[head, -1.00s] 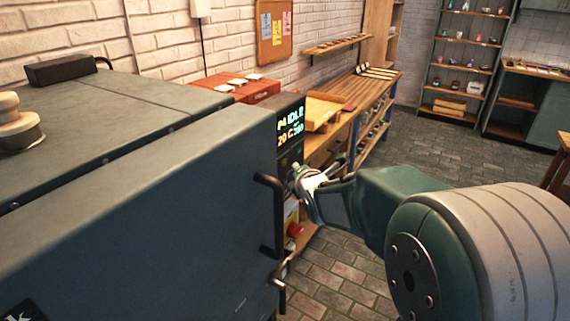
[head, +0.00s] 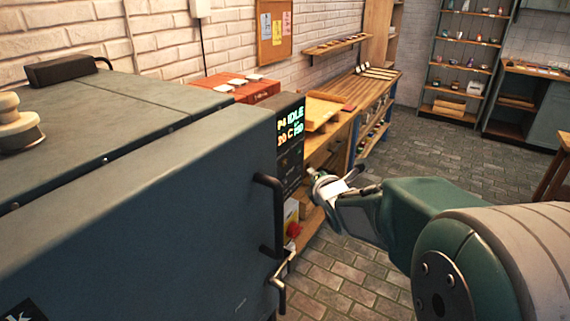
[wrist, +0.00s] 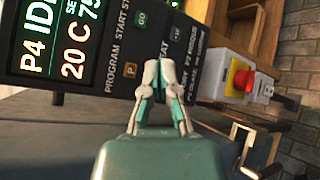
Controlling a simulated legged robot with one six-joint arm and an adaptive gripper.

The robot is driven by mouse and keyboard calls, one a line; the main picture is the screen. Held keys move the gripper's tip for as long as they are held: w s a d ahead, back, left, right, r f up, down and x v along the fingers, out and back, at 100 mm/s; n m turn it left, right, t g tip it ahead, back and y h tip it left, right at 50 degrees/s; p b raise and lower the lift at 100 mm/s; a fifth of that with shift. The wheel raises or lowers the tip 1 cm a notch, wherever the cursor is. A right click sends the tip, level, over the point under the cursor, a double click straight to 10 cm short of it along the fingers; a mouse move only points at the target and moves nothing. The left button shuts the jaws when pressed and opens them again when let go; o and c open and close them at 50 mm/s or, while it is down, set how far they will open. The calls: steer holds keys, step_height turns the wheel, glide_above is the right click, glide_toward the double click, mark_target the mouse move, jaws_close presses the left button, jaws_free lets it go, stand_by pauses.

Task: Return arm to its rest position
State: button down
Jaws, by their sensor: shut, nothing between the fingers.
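My gripper (head: 316,177) is at the end of my green arm, in front of the control panel (head: 290,141) on the right side of the large grey kiln. In the wrist view my gripper (wrist: 160,66) has its fingertips together and holds nothing. The control panel (wrist: 105,77) fills the upper left of that view, with a lit display reading P4 and 20 C and several small buttons below it. The fingers look apart from the panel, but the exact gap is hard to tell.
The kiln (head: 140,190) has door handles (head: 268,215) jutting out close to my arm. A red button (head: 293,229) sits below the panel. A wooden workbench (head: 370,90) stands along the brick wall.

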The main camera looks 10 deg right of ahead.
steer(key=s+a+m+g, duration=0.2)
steer(key=s+m+g, duration=0.1)
steer(key=s+m, duration=0.5)
steer(key=s+a+f+m+g, duration=0.1)
steer(key=s+m+g, duration=0.2)
steer(key=s+m, duration=0.5)
steer(key=s+a+m+g, duration=0.2)
steer(key=s+m, duration=0.6)
steer(key=s, duration=0.7)
steer(key=shift+a+f+m+g, duration=0.3)
steer(key=shift+f+g, duration=0.05)
steer(key=shift+g, duration=0.55)
steer(key=shift+w, duration=0.1)
